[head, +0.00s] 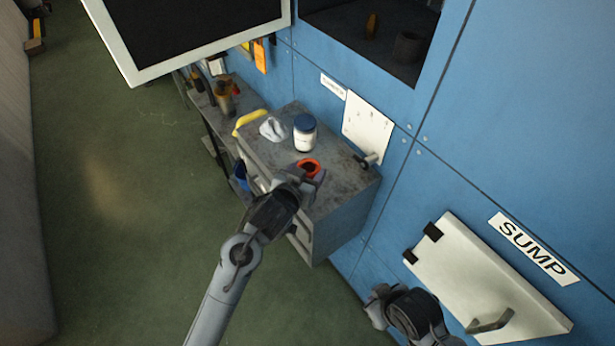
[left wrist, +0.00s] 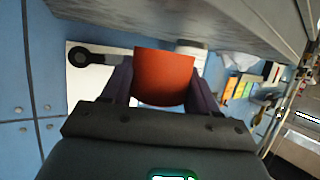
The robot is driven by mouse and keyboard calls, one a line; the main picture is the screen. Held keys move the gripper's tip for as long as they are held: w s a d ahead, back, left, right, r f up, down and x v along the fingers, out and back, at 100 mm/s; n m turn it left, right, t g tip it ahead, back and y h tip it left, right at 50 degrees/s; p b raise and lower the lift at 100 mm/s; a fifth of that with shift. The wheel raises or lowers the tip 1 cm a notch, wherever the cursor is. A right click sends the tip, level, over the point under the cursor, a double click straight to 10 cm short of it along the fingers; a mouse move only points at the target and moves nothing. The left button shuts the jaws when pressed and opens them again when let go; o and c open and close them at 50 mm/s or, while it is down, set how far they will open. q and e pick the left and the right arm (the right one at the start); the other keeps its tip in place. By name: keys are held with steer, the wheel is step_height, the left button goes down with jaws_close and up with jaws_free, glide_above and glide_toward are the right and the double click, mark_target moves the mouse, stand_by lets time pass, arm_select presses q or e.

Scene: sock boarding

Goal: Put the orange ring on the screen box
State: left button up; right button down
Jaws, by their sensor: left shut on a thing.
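The orange ring (head: 309,165) is held in my left gripper (head: 308,176), over the right part of the grey metal cabinet top (head: 345,179). In the left wrist view the ring (left wrist: 165,76) sits between the two dark fingers (left wrist: 160,82), which close on its sides. I cannot tell whether the ring touches the surface below. No label marks a screen box; a large dark screen in a white frame (head: 190,30) shows at the top of the head view. My right gripper (head: 378,305) is at the bottom right, its jaw opening unclear.
On the cabinet top stand a dark blue jar with a white label (head: 305,133), a white crumpled cloth (head: 272,129) and a yellow item (head: 249,121). A white hinged panel (head: 480,275) under the SUMP sign sticks out from the blue wall, near my right arm.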

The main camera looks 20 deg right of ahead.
arm_select(q)
steer(key=shift+f, duration=1.15)
steer(key=shift+f, duration=0.15)
steer(key=o, duration=1.1)
